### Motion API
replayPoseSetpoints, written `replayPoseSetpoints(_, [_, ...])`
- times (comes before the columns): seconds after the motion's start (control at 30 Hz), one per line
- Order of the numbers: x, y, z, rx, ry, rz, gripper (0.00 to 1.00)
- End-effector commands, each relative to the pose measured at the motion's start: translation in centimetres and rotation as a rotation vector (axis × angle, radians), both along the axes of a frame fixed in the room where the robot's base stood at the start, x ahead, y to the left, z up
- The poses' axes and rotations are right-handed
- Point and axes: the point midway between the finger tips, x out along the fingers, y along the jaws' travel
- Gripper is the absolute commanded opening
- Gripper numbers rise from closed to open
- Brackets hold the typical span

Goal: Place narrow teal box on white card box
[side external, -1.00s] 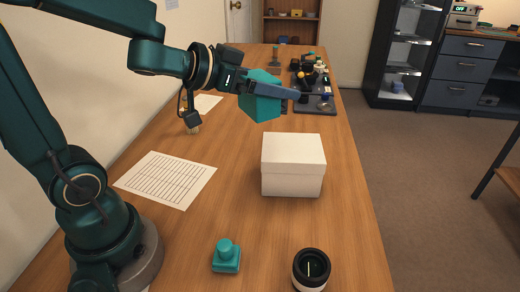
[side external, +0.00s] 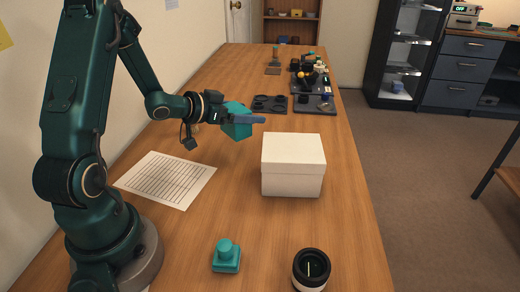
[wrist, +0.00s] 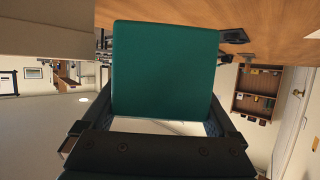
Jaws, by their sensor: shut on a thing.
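The narrow teal box (side external: 236,121) is held in my gripper (side external: 244,120), above the table and to the left of and behind the white card box. The teal box is tilted in the side view. In the wrist view the teal box (wrist: 165,70) fills the middle, between the fingers of my gripper (wrist: 160,125). The white card box (side external: 292,165) stands closed on the table with a flat, empty lid. The teal box and the white box are apart.
A lined sheet (side external: 166,180) lies at the left of the table. A small teal stoppered piece (side external: 227,256) and a black lens-like cylinder (side external: 311,268) stand at the front. Dark trays (side external: 315,104) with small parts lie farther back. Bare wood surrounds the white box.

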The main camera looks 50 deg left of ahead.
Motion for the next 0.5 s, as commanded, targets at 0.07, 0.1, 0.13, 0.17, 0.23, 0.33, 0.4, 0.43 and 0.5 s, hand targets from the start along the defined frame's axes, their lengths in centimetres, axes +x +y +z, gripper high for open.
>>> replayPoseSetpoints(0.07, [-0.1, 0.0, -1.2, -0.006, 0.004, 0.002, 0.23])
replayPoseSetpoints(0.1, [-0.1, 0.0, -1.6, -0.006, 0.004, 0.002, 0.23])
replayPoseSetpoints(0.13, [-0.1, 0.0, -1.9, -0.003, 0.003, 0.002, 0.23])
replayPoseSetpoints(0.17, [0.0, 0.0, -2.2, -0.004, 0.003, 0.003, 0.23])
replayPoseSetpoints(0.23, [0.0, 0.0, -2.6, -0.002, 0.001, 0.001, 0.23])
replayPoseSetpoints(0.33, [0.0, 0.0, -3.0, -0.002, 0.001, 0.001, 0.23])
replayPoseSetpoints(0.4, [0.0, 0.0, -3.6, -0.003, 0.002, 0.001, 0.23])
replayPoseSetpoints(0.43, [0.0, 0.0, -4.0, -0.003, 0.003, 0.002, 0.23])
replayPoseSetpoints(0.5, [-0.1, 0.0, -4.8, -0.005, 0.003, 0.002, 0.23])
